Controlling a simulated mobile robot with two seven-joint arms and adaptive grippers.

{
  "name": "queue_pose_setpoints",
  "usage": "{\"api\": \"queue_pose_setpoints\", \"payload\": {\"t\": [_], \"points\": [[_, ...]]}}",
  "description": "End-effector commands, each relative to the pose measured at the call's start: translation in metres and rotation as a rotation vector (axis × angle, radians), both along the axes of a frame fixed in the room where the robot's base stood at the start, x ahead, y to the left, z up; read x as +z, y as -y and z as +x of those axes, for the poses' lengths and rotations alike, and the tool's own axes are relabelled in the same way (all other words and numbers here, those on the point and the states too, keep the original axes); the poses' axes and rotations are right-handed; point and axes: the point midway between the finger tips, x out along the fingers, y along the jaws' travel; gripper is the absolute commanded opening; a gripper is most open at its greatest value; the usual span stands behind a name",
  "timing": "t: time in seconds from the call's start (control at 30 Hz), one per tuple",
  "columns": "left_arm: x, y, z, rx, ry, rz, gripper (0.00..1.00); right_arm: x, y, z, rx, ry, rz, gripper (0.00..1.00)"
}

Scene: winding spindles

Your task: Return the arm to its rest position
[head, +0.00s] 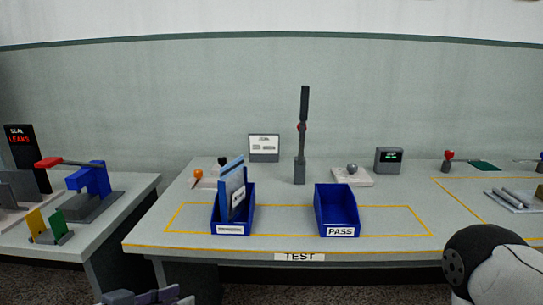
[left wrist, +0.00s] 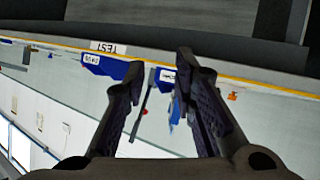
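My left gripper (head: 148,297) shows at the bottom edge of the head view, in front of the test table and cut off by the frame. In the left wrist view its two fingers (left wrist: 160,64) stand apart with nothing held between them. That view is turned over, and the table lies beyond the fingers. My right arm (head: 497,266) shows as a white and black link at the lower right of the head view. My right gripper is out of view.
The test table (head: 280,249) carries a blue PASS bin (head: 338,231), empty, and another blue bin (head: 233,229) holding upright blue-framed panels (head: 235,190). A dark post (head: 302,135) stands behind. A side table (head: 105,230) with a blue clamp (head: 92,181) is at left.

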Motion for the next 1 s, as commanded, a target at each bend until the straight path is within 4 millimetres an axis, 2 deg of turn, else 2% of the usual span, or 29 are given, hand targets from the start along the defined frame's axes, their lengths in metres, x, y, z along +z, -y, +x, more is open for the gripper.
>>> {"api": "queue_pose_setpoints", "payload": {"t": [0.03, 0.07, 0.1, 0.17, 0.2, 0.23, 0.3, 0.4, 0.5, 0.6, 1.0], "points": [[-0.038, 0.008, -0.026, -0.007, -0.136, 0.015, 0.25, 0.000, 0.000, 0.000, 0.000, 0.001, 0.000, 0.40], [-0.059, 0.010, -0.043, -0.001, -0.220, 0.024, 0.25, 0.000, 0.000, 0.001, 0.000, 0.001, 0.000, 0.40], [-0.087, 0.012, -0.068, 0.008, -0.335, 0.040, 0.25, 0.000, 0.000, 0.000, 0.000, 0.001, 0.000, 0.40], [-0.126, 0.012, -0.112, 0.032, -0.511, 0.075, 0.25, 0.000, 0.000, 0.000, 0.000, 0.000, 0.000, 0.40], [-0.148, 0.009, -0.145, 0.053, -0.628, 0.106, 0.25, 0.000, 0.000, 0.000, 0.000, -0.001, 0.000, 0.40], [-0.163, 0.006, -0.170, 0.072, -0.711, 0.135, 0.25, 0.000, 0.000, -0.001, 0.000, -0.002, 0.000, 0.40], [-0.189, -0.005, -0.226, 0.118, -0.886, 0.208, 0.25, 0.000, 0.000, -0.001, 0.000, -0.002, 0.000, 0.40], [-0.207, -0.025, -0.291, 0.188, -1.065, 0.317, 0.25, 0.000, 0.000, 0.000, 0.000, -0.001, 0.000, 0.40], [-0.211, -0.040, -0.331, 0.239, -1.166, 0.398, 0.25, 0.000, 0.000, 0.000, 0.000, -0.001, 0.000, 0.40], [-0.212, -0.047, -0.347, 0.263, -1.203, 0.433, 0.25, 0.000, 0.000, 0.000, 0.000, -0.001, 0.000, 0.40], [-0.212, -0.047, -0.348, 0.265, -1.205, 0.435, 0.25, 0.000, 0.000, 0.000, 0.000, -0.001, 0.000, 0.40]]}}
